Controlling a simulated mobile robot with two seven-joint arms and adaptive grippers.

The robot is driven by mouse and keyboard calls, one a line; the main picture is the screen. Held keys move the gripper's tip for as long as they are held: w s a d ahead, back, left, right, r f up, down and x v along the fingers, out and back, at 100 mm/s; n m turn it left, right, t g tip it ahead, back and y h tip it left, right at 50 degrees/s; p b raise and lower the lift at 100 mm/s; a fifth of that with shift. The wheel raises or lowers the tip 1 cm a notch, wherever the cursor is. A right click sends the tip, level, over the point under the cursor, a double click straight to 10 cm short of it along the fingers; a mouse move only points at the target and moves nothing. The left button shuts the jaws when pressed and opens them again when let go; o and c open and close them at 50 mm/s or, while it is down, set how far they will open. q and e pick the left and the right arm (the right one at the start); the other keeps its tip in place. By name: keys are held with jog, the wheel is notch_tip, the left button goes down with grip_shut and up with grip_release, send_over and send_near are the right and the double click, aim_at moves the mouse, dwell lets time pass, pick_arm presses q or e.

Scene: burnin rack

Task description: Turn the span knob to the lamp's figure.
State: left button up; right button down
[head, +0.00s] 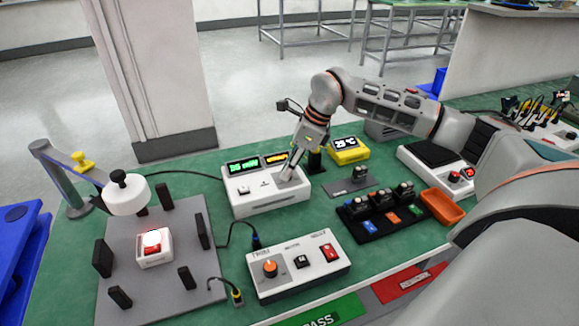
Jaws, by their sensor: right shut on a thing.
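A white meter box (262,203) stands in the middle of the green bench, with a green display (243,166) and an amber display (276,159) on its upper face. Their digits are too small to read surely. My right gripper (290,174) reaches down onto the right part of this box, fingers shut on what looks like the span knob, which the fingers mostly hide. The knob's pointer and scale cannot be made out. My left gripper is not in view. I cannot tell which thing is the lamp.
A white box with an orange knob (270,267) stands in front. A yellow display unit (348,150) is behind right. A black tray (372,231) and an orange bin (441,205) lie right. A grey fixture plate (180,270) with a red-and-white piece (154,248) is left.

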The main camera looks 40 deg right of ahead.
jog(key=n, duration=0.1)
jog(key=n+g+p, duration=0.1)
jog(key=shift+w+r+n+y, duration=0.1)
jog(key=shift+r+n+y, duration=0.1)
jog(key=shift+n+y, duration=0.15)
jog(key=shift+n+g+p, duration=0.3)
jog(key=shift+n+p, duration=0.3)
jog(key=shift+n, duration=0.35)
jog(key=shift+n+g, duration=0.3)
jog(key=shift+n, duration=0.4)
jog(key=shift+f+n+g+p, duration=0.2)
jog(key=shift+n+g+p, duration=0.35)
jog(key=shift+n, duration=0.65)
jog(key=c, duration=1.9)
grip_release()
